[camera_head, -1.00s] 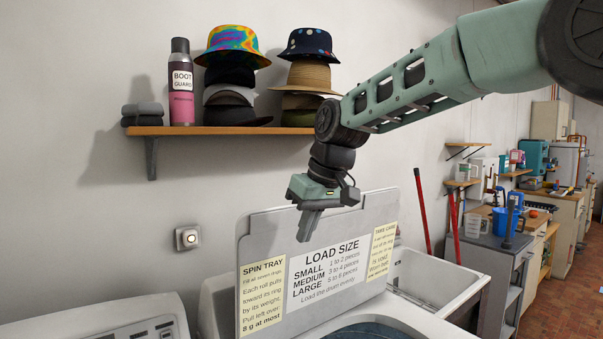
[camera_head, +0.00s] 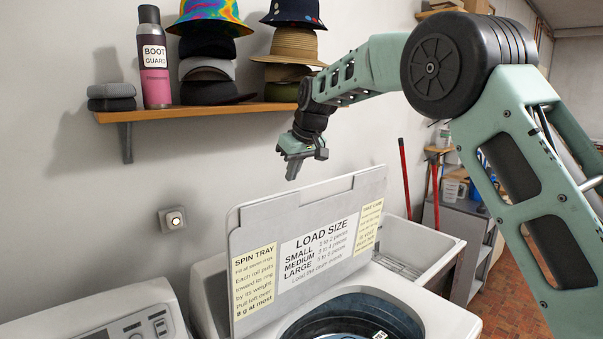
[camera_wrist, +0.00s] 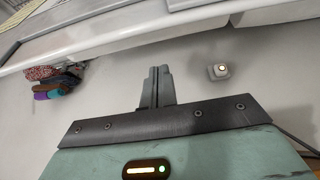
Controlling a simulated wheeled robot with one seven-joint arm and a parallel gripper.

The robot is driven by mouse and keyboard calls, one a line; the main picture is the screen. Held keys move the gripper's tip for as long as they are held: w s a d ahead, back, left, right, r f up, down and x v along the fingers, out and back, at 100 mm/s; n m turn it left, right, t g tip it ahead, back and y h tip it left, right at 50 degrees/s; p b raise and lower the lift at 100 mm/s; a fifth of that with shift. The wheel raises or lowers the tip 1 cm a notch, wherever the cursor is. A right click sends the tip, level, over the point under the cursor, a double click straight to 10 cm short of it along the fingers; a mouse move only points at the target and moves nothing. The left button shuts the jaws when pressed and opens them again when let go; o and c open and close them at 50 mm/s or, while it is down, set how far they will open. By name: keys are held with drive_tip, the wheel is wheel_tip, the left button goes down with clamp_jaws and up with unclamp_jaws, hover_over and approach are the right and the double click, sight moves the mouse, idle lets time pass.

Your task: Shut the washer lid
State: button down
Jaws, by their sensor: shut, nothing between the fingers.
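The washer (camera_head: 420,302) is a white top loader at the bottom of the head view. Its lid (camera_head: 276,216) stands open and nearly upright, its labelled inner face towards me. The round drum opening (camera_head: 352,318) below it is uncovered and shows blue inside. My gripper (camera_head: 291,174) is shut and empty. In the head view its fingers point down just above the lid's top edge, apart from it in the picture; I cannot tell how far behind the edge they are. The closed fingers also show in the wrist view (camera_wrist: 158,76).
A wall shelf (camera_head: 200,112) with hats and a spray can (camera_head: 153,62) is above left of my gripper. A wall switch or outlet (camera_head: 172,218) is left of the lid. A white sink (camera_head: 415,250) stands right of the washer, another white machine (camera_head: 110,318) left.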

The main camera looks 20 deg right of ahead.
sight(302, 202)
drive_tip(key=s, duration=0.1)
drive_tip(key=s+d+f+p, duration=0.1)
drive_tip(key=s, duration=0.1)
drive_tip(key=shift+s+d+f, duration=0.15)
drive_tip(key=shift+f, duration=0.15)
idle(0.4)
